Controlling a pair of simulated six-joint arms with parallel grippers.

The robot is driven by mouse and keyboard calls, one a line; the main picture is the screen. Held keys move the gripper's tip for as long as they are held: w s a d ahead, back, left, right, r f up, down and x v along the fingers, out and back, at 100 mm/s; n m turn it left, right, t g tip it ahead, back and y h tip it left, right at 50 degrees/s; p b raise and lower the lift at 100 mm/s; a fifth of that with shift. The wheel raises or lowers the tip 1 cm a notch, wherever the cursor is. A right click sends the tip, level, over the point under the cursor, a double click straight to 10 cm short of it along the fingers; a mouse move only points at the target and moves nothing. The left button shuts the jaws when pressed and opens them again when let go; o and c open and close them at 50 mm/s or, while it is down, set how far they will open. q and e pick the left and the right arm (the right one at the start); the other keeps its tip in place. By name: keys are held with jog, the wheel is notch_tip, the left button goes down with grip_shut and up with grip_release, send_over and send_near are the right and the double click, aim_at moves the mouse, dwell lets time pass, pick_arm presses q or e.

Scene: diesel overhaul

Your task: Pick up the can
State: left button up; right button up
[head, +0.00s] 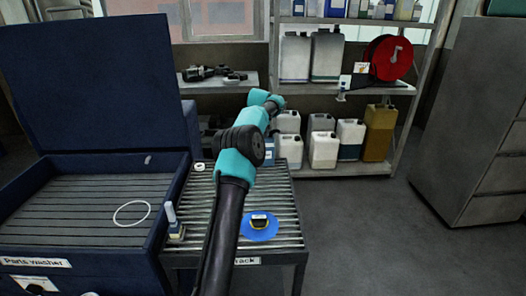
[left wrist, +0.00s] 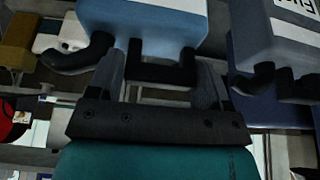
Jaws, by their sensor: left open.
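A light blue can (left wrist: 145,22) fills the upper middle of the left wrist view, with a dark handle and a dark curved spout. My left gripper (left wrist: 163,64) is open, its two fingers on either side of the handle; contact cannot be told. In the head view, a blue can (head: 269,157), probably the same one, stands on the slatted rack, mostly hidden behind my left arm. The gripper itself is hidden there. My right gripper is not in view.
In the left wrist view, another labelled container (left wrist: 272,40) is close on the right. On the rack (head: 285,222), a blue disc-like object (head: 260,231) lies right of my arm. The parts washer (head: 90,190) is left. Shelves (head: 350,88) with jugs stand behind.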

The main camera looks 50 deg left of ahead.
pick_arm(q)
jog(key=shift+c, duration=0.3)
jog(key=c, duration=0.7)
jog(key=shift+r, duration=0.15)
jog(key=shift+c, duration=0.4)
jog(key=shift+r, duration=1.8)
jog(key=shift+s+d, duration=0.1)
jog(key=shift+d, duration=0.1)
jog(key=s+d+r, duration=0.1)
jog(key=s+d, duration=0.9)
jog(key=d, duration=0.1)
jog(key=shift+d+r, duration=0.15)
jog(key=shift+d, duration=0.2)
